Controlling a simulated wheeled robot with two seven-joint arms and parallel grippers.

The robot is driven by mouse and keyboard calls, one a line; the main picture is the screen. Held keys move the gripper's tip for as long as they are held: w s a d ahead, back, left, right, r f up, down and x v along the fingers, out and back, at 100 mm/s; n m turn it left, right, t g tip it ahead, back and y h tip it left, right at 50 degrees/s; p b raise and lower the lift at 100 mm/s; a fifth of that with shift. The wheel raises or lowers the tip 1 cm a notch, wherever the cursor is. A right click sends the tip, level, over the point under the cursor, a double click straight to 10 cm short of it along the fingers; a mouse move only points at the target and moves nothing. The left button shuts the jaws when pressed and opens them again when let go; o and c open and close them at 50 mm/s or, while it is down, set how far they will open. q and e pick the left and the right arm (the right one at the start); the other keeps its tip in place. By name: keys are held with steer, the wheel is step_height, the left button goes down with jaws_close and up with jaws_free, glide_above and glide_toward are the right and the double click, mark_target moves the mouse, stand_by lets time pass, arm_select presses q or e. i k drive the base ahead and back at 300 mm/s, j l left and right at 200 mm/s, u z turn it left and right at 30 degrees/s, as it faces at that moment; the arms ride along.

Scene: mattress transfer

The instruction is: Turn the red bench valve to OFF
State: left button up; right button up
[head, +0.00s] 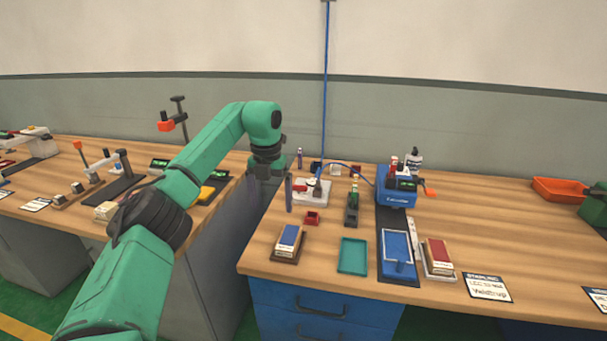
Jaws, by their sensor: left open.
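My left arm reaches in from the lower left. Its dark gripper (268,168) is open and empty above the left edge of the right wooden bench. A small white unit with red on it (312,189) stands just right of the gripper, apart from it, under a blue hose. It may hold the red bench valve, but it is too small to read a handle position or an OFF mark. Another red part (394,166) sits on the blue machine (397,195) further right.
On the right bench (460,225) stand a teal tray (353,256), a blue-topped block (289,238), a red-topped block (438,255) and an orange bin (558,190). The blue hose (325,90) hangs near the gripper. A left bench (70,215) holds more tools.

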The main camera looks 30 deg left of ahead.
mark_target(298, 188)
steer(key=i+j, duration=0.25)
steer(key=i, duration=0.25)
steer(key=i+j, duration=0.25)
steer(key=i, duration=0.25)
